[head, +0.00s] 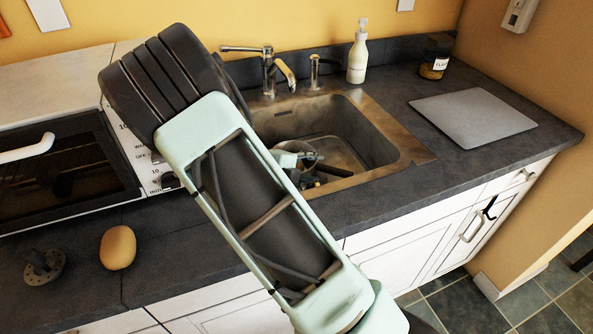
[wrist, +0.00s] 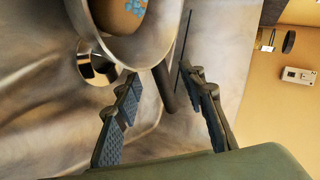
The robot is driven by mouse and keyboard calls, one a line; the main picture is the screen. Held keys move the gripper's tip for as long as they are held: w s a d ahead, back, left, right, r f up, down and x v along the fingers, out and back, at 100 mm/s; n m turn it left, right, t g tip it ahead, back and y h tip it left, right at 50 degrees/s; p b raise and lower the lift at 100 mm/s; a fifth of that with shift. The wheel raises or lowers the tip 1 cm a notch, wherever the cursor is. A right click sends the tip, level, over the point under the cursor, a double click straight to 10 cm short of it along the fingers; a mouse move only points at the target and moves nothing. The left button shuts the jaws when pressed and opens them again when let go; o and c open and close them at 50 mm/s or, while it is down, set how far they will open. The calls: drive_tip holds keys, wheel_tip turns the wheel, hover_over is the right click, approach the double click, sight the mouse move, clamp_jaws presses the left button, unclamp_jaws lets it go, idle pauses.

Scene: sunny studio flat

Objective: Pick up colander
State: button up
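A rounded metal vessel with a pale rim (wrist: 152,45) and a dark handle (wrist: 166,90) lies in the sink in the wrist view. I cannot tell for sure whether it is the colander, as its top is cut off by the frame. Something brown with a blue flower pattern shows inside it. My gripper (wrist: 163,80) is open, its two fingers apart with the handle between them. I cannot tell whether either finger touches it. In the head view my gripper (head: 304,162) is down in the sink (head: 375,120), and my arm hides part of the basin.
A tap (head: 268,72) and a soap bottle (head: 358,55) stand behind the sink. A dark-lidded jar (head: 434,58) and a grey board (head: 473,117) are to the right. An oven (head: 70,165), a brown egg-shaped thing (head: 118,247) and a dark round object (head: 43,267) are left.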

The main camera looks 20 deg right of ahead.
sight(319, 167)
drive_tip(key=b+x, duration=0.1)
drive_tip(key=x, duration=0.4)
drive_tip(key=shift+a, duration=0.1)
clamp_jaws()
drive_tip(key=shift+w, duration=0.1)
